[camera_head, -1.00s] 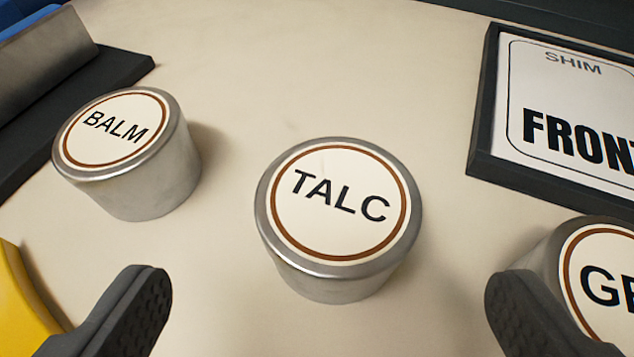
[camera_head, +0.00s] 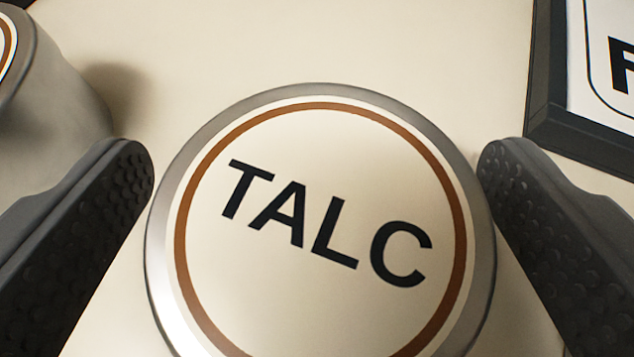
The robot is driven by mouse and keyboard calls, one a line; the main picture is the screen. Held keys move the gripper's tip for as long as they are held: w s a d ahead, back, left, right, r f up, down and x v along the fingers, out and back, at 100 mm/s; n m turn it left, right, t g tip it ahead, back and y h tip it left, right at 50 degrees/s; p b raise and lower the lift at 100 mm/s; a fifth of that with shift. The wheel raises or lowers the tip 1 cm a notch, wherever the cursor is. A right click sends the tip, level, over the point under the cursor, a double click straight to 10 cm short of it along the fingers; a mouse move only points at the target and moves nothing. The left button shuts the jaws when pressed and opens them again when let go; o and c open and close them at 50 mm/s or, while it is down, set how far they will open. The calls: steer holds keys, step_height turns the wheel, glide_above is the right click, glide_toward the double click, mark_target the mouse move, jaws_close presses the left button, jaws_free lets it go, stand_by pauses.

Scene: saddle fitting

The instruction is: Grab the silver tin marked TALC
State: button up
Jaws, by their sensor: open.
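The silver tin marked TALC (camera_head: 320,250) fills the lower middle of the view, its lid up, with a cream label and a brown ring. Its near edge is cut off by the bottom of the picture. My gripper (camera_head: 316,165) is open, with one dark, studded finger on each side of the tin. The left finger stands a little apart from the lid's rim. The right finger looks very close to the rim; I cannot tell whether it touches. The tin's side wall is mostly hidden under the lid.
Another silver tin (camera_head: 58,95) stands at the left edge, partly cut off, close behind my left finger. A dark-framed sign (camera_head: 560,130) lies at the upper right. The pale surface (camera_head: 330,45) beyond the TALC tin is clear.

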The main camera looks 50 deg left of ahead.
steer(key=c, duration=1.2)
steer(key=shift+o, duration=0.2)
steer(key=shift+r, duration=0.1)
